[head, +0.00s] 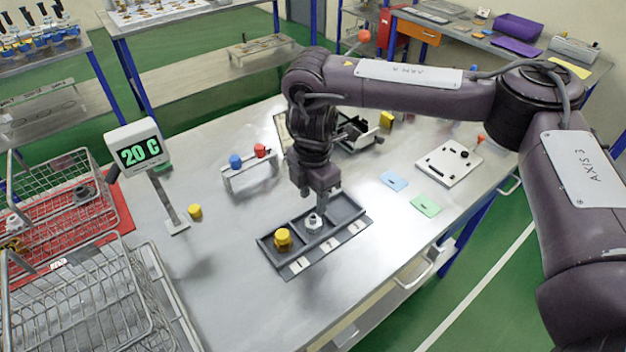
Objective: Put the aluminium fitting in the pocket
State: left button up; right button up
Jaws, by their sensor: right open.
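A silvery aluminium fitting (313,222) sits in the middle pocket of a dark three-pocket tray (350,201), which stands on the metal bench. My right gripper (317,203) points down right above the fitting. It is open; its fingertips are small, and whether they touch the fitting I cannot tell. A yellow brass-coloured fitting (283,239) stands in the tray's left pocket. The right pocket looks empty. White labels (328,246) lie along the tray's front edge. My left gripper is out of view.
Wire baskets (75,290) line the left edge. A temperature display (141,155) stands beside a loose yellow piece (195,211). A rack with blue and red caps (250,176) stands behind the tray. Blue (393,181) and green cards (425,205) lie right. The bench front is clear.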

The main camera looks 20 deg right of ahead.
aim_at(314, 217)
jog(key=shift+r, duration=2.15)
